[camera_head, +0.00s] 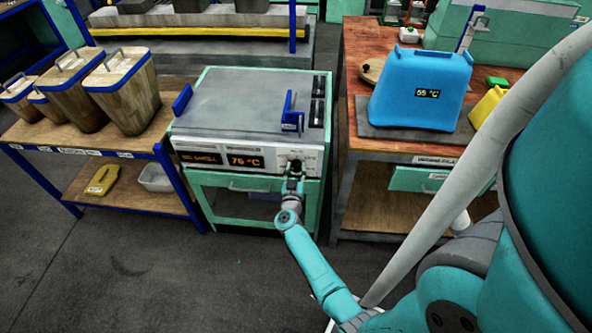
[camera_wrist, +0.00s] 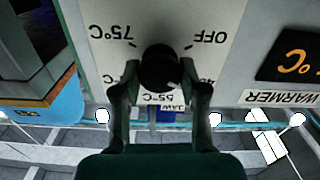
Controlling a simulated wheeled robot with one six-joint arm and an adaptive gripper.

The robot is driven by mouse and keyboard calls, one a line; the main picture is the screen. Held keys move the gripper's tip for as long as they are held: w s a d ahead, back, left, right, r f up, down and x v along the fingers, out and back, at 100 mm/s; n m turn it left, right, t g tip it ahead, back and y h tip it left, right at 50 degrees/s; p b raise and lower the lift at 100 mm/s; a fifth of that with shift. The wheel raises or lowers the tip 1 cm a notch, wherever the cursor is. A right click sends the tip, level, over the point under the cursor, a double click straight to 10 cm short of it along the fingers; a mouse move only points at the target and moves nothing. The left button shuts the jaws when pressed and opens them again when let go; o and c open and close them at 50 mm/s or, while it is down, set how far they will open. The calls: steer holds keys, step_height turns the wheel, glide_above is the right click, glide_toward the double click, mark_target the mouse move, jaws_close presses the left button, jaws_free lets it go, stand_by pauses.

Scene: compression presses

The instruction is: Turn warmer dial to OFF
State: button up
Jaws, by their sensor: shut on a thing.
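The warmer (camera_head: 245,110) is a green-framed box with a grey top and a white front panel. Its orange display (camera_head: 235,161) reads "76 °C". The black round dial (camera_wrist: 160,68) is on the white panel (camera_wrist: 215,15), with OFF and 75°C marks that appear upside down in the wrist view. My gripper (camera_wrist: 160,82) has a finger on each side of the dial and is shut on it. In the head view my gripper (camera_head: 292,178) reaches the right part of the front panel and hides most of the dial. Which mark the dial points at cannot be told.
A workbench at the right holds a blue container (camera_head: 420,90) reading "55 °C". Blue handles (camera_head: 291,115) stand on the warmer's top. The floor in front (camera_head: 130,270) is clear.

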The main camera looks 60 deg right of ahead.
steer(key=n, duration=0.5)
steer(key=shift+f+n, duration=0.1)
steer(key=shift+n, duration=0.3)
steer(key=n, duration=0.5)
steer(key=shift+a, duration=0.1)
steer(key=o, duration=1.1)
steer(key=v, duration=1.2)
steer(key=shift+w, duration=0.1)
